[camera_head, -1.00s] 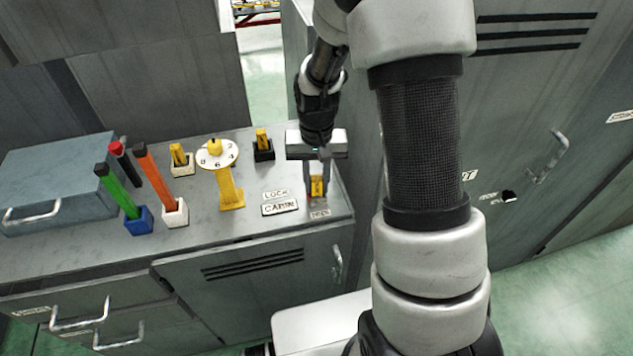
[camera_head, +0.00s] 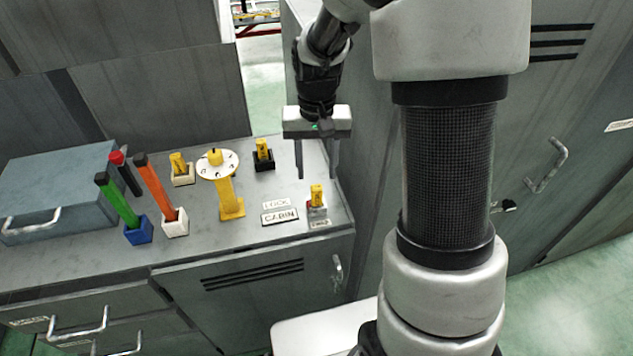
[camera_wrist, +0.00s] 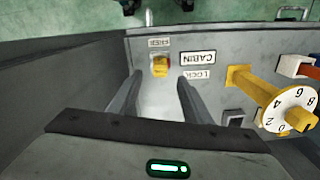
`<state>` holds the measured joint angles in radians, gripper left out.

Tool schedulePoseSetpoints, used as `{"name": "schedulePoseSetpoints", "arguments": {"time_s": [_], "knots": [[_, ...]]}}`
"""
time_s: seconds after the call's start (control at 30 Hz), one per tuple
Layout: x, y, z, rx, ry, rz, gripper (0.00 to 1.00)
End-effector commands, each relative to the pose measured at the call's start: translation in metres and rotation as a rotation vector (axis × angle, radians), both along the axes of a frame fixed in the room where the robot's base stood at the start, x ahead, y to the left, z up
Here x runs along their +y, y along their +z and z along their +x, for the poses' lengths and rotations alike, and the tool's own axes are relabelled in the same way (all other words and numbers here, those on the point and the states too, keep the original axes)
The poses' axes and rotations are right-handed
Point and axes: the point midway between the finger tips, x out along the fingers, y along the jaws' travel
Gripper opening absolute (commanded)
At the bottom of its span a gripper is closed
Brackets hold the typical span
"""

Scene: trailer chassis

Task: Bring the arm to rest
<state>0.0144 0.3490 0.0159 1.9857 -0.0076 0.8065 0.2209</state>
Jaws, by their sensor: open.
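My gripper (camera_head: 317,176) is open and empty above the right end of the grey cabinet top (camera_head: 285,184). Its two fingers point down, with a clear gap between them. A yellow switch (camera_head: 317,196) stands on its base just in front of and below the fingers, apart from them. In the wrist view, my gripper (camera_wrist: 155,82) shows open fingers, and the yellow switch (camera_wrist: 160,66) lies beyond the fingertips. The CABIN label (camera_head: 280,216) is beside the switch.
A yellow dial post (camera_head: 231,192), a green lever (camera_head: 118,198), an orange lever (camera_head: 154,184) and a red-tipped lever (camera_head: 126,174) stand to the left. Another yellow switch (camera_head: 263,149) is behind. A tall grey cabinet (camera_head: 560,120) is close on the right.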

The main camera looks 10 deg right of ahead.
Motion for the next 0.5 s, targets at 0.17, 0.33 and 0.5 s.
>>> {"name": "schedulePoseSetpoints", "arguments": {"time_s": [0.17, 0.33, 0.5], "knots": [[0.0, 0.027, 0.0, -0.002, 0.0, 0.001, 0.45], [0.0, 0.036, 0.0, 0.0, 0.0, 0.0, 0.45], [0.0, 0.046, -0.003, -0.014, 0.005, 0.0, 0.45]]}}
